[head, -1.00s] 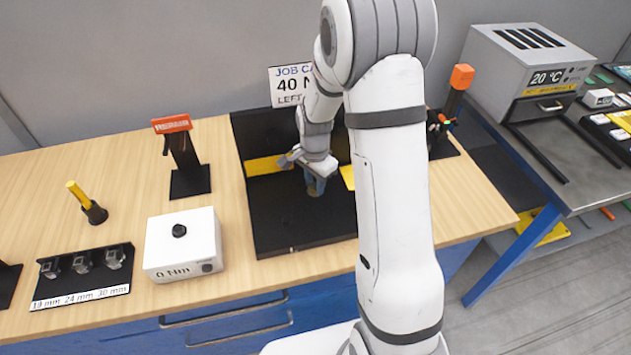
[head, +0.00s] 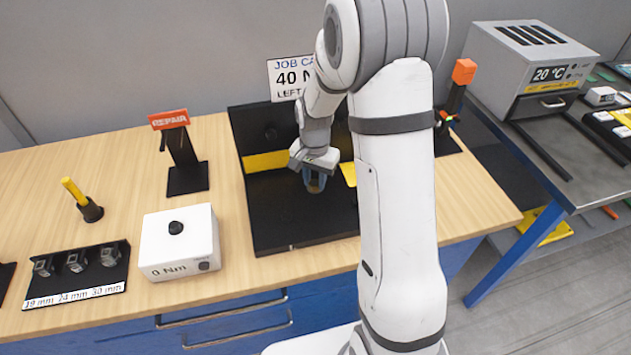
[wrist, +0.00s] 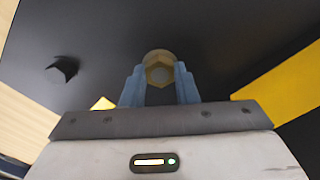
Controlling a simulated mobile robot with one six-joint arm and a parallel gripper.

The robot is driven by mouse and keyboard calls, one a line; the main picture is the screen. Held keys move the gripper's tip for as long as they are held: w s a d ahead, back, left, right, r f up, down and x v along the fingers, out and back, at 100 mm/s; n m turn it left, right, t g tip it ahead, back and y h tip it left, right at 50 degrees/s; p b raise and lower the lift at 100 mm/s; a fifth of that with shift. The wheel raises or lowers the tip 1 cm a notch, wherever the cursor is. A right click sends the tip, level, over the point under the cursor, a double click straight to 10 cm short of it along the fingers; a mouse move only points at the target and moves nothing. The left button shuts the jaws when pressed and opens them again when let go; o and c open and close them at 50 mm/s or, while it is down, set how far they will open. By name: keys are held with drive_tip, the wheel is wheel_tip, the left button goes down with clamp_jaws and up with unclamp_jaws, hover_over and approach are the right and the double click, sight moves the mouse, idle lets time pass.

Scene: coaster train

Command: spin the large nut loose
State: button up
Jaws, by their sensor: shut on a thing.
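My gripper (head: 315,186) points down over the black fixture on the bench. Its blue fingers are shut on the large nut (wrist: 159,72), a dull brass hexagonal piece that shows between the fingertips in the wrist view. A rounder tan part shows at the nut's far edge. In the head view the nut is mostly hidden by the fingers. I cannot tell how far the nut is threaded on.
The black fixture (head: 285,225) has a back wall and yellow strips (head: 265,162). A white 0 Nm box (head: 180,245), a socket rack (head: 75,275), a yellow-handled tool (head: 75,190) and a red-topped stand (head: 187,178) are to the left. A grey oven (head: 530,70) stands right.

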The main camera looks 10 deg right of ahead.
sight(315, 183)
drive_tip(key=n+b, duration=0.2)
drive_tip(key=n, duration=0.4)
drive_tip(key=shift+f, duration=0.1)
drive_tip(key=n+b, duration=0.2)
drive_tip(key=n, duration=0.4)
drive_tip(key=shift+n, duration=0.3)
drive_tip(key=n+b, duration=0.1)
drive_tip(key=n, duration=0.5)
drive_tip(key=shift+n+b, duration=0.3)
drive_tip(key=n+b, duration=0.1)
drive_tip(key=n, duration=0.4)
drive_tip(key=shift+s+n, duration=0.1)
drive_tip(key=shift+n, duration=0.3)
drive_tip(key=shift+n, duration=0.3)
drive_tip(key=o, duration=1)
wheel_tip(315, 183, up, 8)
drive_tip(key=shift+f, duration=0.1)
